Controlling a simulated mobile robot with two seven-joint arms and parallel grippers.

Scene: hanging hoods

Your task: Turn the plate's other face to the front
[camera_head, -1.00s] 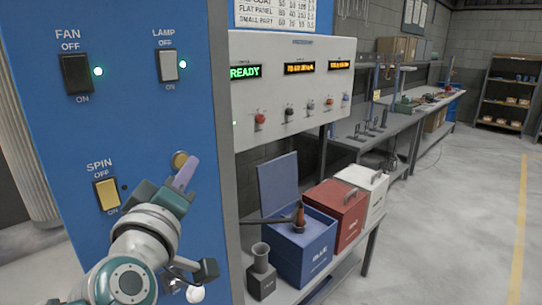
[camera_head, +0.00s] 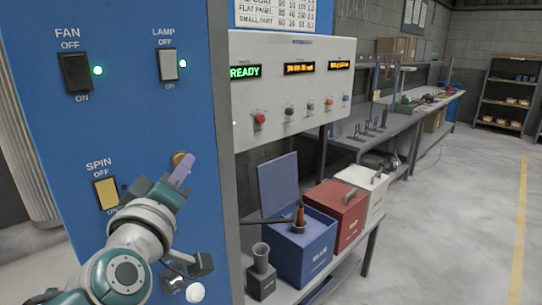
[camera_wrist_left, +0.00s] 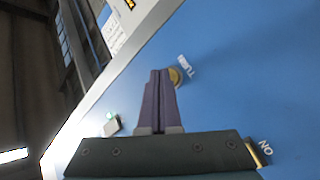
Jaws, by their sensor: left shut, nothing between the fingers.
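No plate shows in either view. My left gripper (camera_head: 181,172) is shut and empty, with its purple fingers held together just below a round brass button (camera_head: 182,160) on the blue panel (camera_head: 125,120). In the left wrist view the fingertips (camera_wrist_left: 160,74) lie right beside the button (camera_wrist_left: 175,77), which has a label reading about "TURN". I cannot tell whether the tips touch it. The yellow SPIN switch (camera_head: 107,194) is left of the gripper. My right gripper is out of view.
A grey control box (camera_head: 290,90) reads READY at the right. Below it, blue (camera_head: 302,250), red (camera_head: 338,213) and white (camera_head: 365,188) bins stand on a bench. Clear floor lies further right.

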